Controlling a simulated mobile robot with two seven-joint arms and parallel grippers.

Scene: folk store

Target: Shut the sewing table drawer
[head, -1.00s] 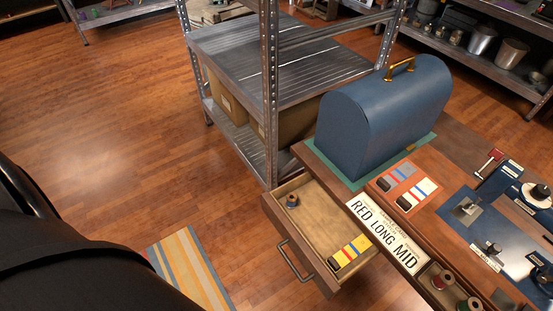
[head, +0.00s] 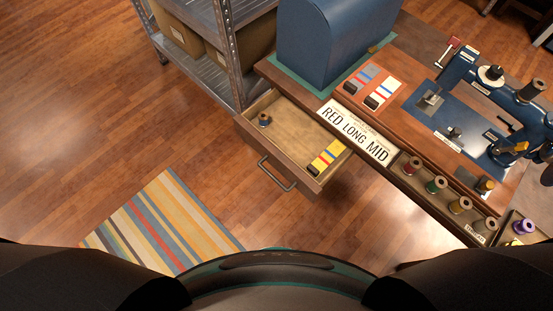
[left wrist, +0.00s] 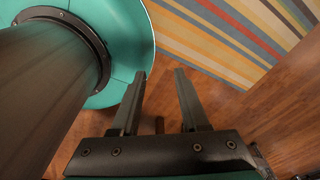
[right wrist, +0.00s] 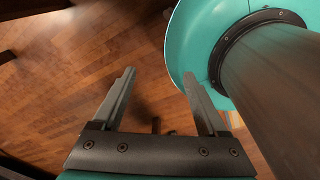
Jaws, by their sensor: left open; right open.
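The sewing table drawer (head: 290,131) is pulled out from the left end of the wooden sewing table (head: 428,192) in the head view. Its metal handle (head: 277,174) is on the front panel, facing me. A small dark spool (head: 264,119) and a yellow card with coloured stripes (head: 327,156) lie inside the drawer. My left gripper (left wrist: 160,73) is open and empty above the floor in the left wrist view. My right gripper (right wrist: 158,76) is open and empty above the floor in the right wrist view. Neither gripper shows in the head view.
A blue domed case (head: 322,40), a "RED LONG MID" sign (head: 355,132), several thread spools and a blue sewing machine (head: 520,112) are on the table. A metal shelf (head: 197,55) stands behind the drawer. A striped rug (head: 165,222) and open floor lie in front.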

